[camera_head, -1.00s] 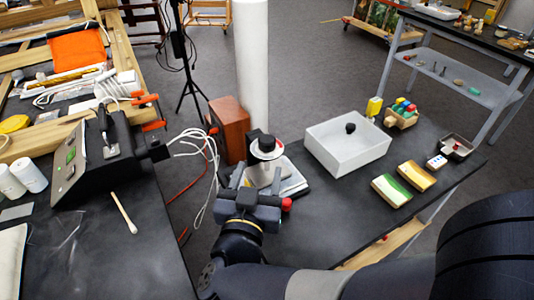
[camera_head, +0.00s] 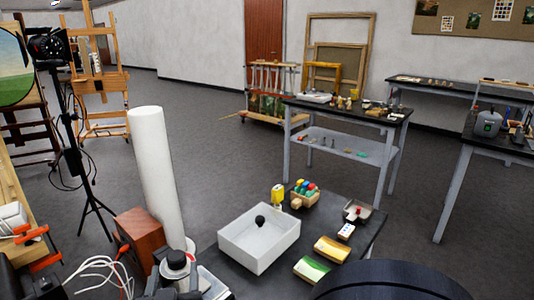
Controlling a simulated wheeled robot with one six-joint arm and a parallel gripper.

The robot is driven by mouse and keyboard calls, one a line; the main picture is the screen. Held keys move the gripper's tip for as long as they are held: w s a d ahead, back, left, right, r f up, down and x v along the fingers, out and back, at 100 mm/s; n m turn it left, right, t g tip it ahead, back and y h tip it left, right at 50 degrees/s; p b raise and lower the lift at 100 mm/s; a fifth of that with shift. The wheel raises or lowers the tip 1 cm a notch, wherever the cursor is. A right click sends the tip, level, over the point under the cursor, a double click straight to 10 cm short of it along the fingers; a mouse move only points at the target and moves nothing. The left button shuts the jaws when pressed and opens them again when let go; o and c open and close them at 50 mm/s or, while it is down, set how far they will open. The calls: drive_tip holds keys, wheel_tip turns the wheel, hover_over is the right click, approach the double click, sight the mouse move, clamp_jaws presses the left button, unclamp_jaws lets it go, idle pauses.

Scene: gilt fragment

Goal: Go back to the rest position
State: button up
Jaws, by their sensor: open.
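My gripper (camera_head: 173,284) shows only at the bottom edge of the head view, left of centre. Its dark fingertips are apart with nothing seen between them; the rest is cut off by the frame. Just beyond it stands a small item with a black top and a white disc (camera_head: 178,263). I cannot tell whether the fingers touch it. A dark rounded part of my arm fills the bottom right.
The dark table (camera_head: 340,222) holds a white box (camera_head: 262,251) with a black ball, green and yellow blocks, and a tray of coloured items. A white column (camera_head: 155,175) and a brown box (camera_head: 146,236) stand at left. Open floor lies beyond.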

sight(179, 266)
drive_tip(key=x, duration=0.5)
drive_tip(key=shift+d, duration=0.1)
drive_tip(key=shift+s, duration=0.1)
drive_tip(key=v, duration=1.1)
drive_tip(key=x, duration=1.1)
drive_tip(key=shift+f+n+y+b, duration=0.2)
drive_tip(key=shift+n+y+b, duration=0.1)
drive_tip(key=shift+y+b, duration=0.1)
drive_tip(key=shift+d+r+n+y, duration=0.1)
drive_tip(key=shift+n+y, duration=0.2)
drive_tip(key=shift+y, duration=0.2)
drive_tip(key=shift+n+g+y+b, duration=0.8)
drive_tip(key=shift+n+y+b, duration=0.1)
drive_tip(key=shift+y, duration=0.7)
